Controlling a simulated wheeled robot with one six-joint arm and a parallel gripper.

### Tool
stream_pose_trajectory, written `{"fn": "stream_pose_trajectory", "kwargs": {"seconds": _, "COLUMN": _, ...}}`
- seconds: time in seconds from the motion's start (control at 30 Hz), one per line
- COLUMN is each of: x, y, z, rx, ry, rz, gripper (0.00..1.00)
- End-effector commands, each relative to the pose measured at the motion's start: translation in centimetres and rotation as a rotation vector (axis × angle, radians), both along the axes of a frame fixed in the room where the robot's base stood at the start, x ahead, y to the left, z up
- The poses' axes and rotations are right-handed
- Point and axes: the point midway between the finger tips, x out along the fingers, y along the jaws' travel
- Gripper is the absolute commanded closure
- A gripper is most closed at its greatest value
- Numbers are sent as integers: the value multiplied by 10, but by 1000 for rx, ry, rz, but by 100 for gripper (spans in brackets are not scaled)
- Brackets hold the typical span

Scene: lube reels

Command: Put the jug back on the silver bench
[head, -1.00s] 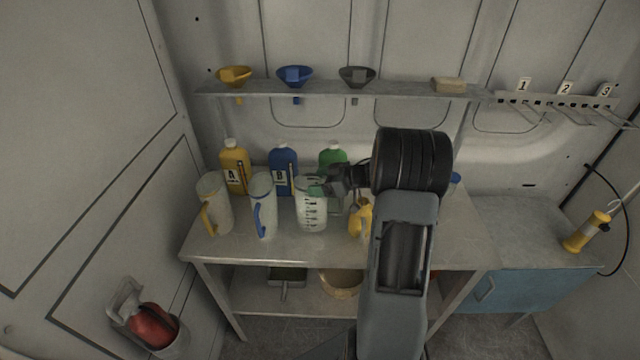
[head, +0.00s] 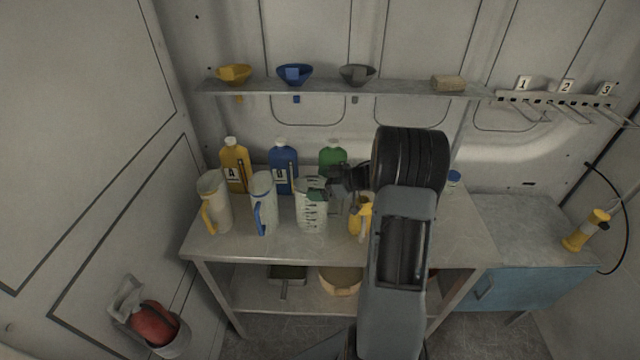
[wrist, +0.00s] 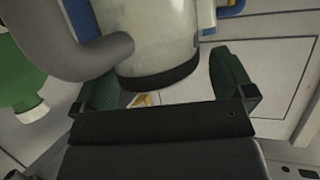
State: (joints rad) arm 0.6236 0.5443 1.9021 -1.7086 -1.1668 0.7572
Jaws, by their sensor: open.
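A clear measuring jug (head: 311,218) with dark markings stands upright on the silver bench (head: 290,247), third from the left in the row of jugs. My gripper (head: 318,192) is at its upper right side, with a green fingertip showing against it. In the wrist view the same pale jug (wrist: 165,40), with a dark band at its end and a thick grey handle (wrist: 65,45), lies between the green fingers of my gripper (wrist: 168,88). The fingers are apart, with a visible gap at the right finger. My wrist hides part of the bench.
A yellow-handled jug (head: 214,205) and a blue-handled jug (head: 263,205) stand to the left. Yellow (head: 235,165), blue (head: 283,165) and green (head: 333,158) bottles stand behind. A small yellow can (head: 360,218) is close on the right. A shelf with funnels (head: 295,75) runs above.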

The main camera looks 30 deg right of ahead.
Motion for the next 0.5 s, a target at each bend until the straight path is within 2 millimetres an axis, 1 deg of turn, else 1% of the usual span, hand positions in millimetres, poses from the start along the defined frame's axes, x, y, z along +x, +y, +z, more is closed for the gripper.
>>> {"fn": "stream_pose_trajectory", "kwargs": {"seconds": 0.1, "x": -1, "y": -1, "z": 4, "rx": -1, "ry": -1, "rz": -1, "gripper": 0}}
{"fn": "stream_pose_trajectory", "kwargs": {"seconds": 0.17, "x": -5, "y": -6, "z": 5, "rx": -1, "ry": -1, "rz": -2, "gripper": 0}}
{"fn": "stream_pose_trajectory", "kwargs": {"seconds": 0.5, "x": -47, "y": -48, "z": 28, "rx": -3, "ry": -3, "rz": -5, "gripper": 0}}
